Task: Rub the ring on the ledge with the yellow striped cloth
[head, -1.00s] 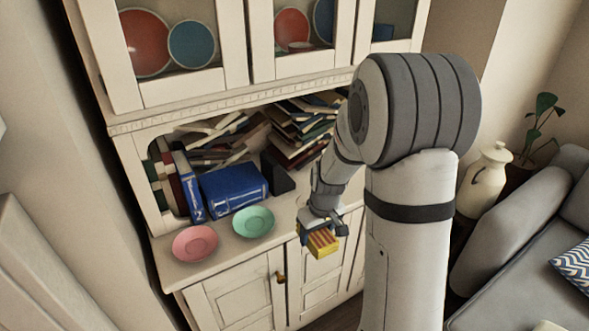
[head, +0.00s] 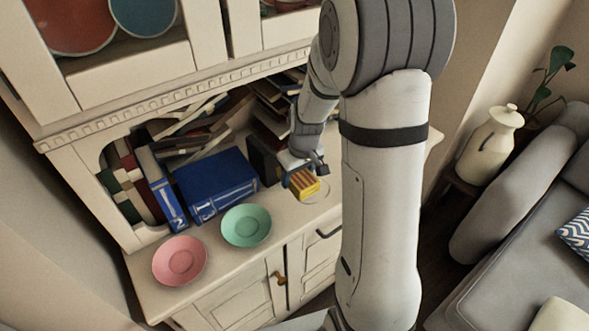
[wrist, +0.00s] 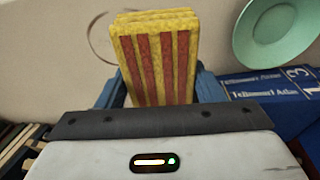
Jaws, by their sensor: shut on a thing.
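My gripper (head: 306,166) is shut on the yellow cloth (head: 304,186), a folded pad with red stripes. In the wrist view, the cloth (wrist: 155,62) stands up between the two blue fingers. A faint brown ring (head: 328,192) marks the pale ledge (head: 275,243). The cloth is at the ring's left side in the head view and hides part of it. In the wrist view, an arc of the ring (wrist: 90,38) shows left of the cloth. I cannot tell whether the cloth touches the ledge.
A green plate (head: 246,226) and a pink plate (head: 180,261) lie on the ledge to the left. Blue books (head: 215,186) and a dark block (head: 264,160) stand behind. Piled books fill the niche. The ledge around the ring looks clear.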

